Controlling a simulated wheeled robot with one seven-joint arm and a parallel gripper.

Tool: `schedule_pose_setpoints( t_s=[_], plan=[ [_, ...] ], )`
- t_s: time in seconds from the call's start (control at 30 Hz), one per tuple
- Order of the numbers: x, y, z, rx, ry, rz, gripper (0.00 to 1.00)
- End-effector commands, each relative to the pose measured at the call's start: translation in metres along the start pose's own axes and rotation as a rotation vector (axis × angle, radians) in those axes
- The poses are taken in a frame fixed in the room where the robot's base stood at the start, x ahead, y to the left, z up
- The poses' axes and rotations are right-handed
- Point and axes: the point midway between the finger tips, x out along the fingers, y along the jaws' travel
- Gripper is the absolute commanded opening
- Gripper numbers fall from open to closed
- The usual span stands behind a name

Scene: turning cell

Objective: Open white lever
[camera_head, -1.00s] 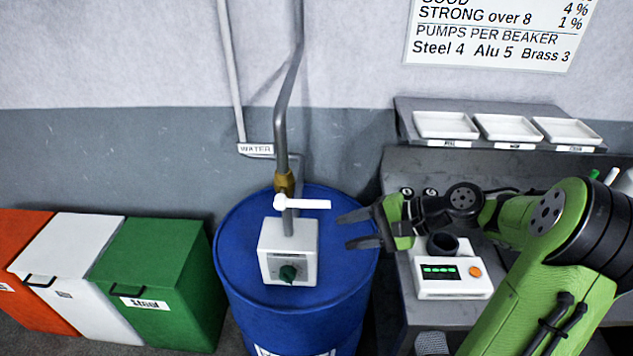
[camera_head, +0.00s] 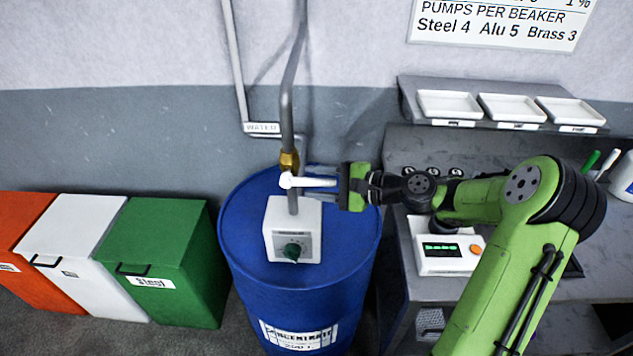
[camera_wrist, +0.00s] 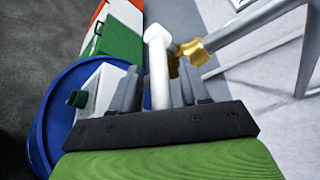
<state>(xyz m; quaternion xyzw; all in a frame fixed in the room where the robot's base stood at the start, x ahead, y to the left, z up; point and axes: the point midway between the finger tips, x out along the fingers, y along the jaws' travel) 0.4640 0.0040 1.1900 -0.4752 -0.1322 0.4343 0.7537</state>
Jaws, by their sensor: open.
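The white lever (camera_head: 306,182) sits on the grey pipe just below a brass fitting (camera_head: 289,162) and points right, roughly level, above the white dosing box. My gripper (camera_head: 330,184) is at the lever's free end. In the wrist view the lever (camera_wrist: 159,70) runs between the two grey fingers of my gripper (camera_wrist: 160,90), which stand apart on either side of it. I cannot tell whether either finger touches it. The brass fitting also shows in the wrist view (camera_wrist: 191,52).
The white box (camera_head: 291,228) with a green knob stands on a blue drum (camera_head: 245,255) under the lever. Green (camera_head: 160,250), white and orange bins stand to the left. A bench with a small display device (camera_head: 447,252) lies to the right, below a shelf of white trays (camera_head: 447,104).

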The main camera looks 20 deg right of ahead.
Motion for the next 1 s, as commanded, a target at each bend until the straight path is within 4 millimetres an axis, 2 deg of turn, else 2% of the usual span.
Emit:
schedule_pose_setpoints(
  t_s=[0.3,0.6,1.0],
  plan=[
    [0.0050,0.0000,0.0001,0.000,0.000,0.000,0.44],
    [0.0047,0.0000,0.0001,0.000,0.000,0.001,0.00],
    [0.0081,-0.0018,-0.0038,0.006,-0.009,-0.011,0.00]
  ],
)
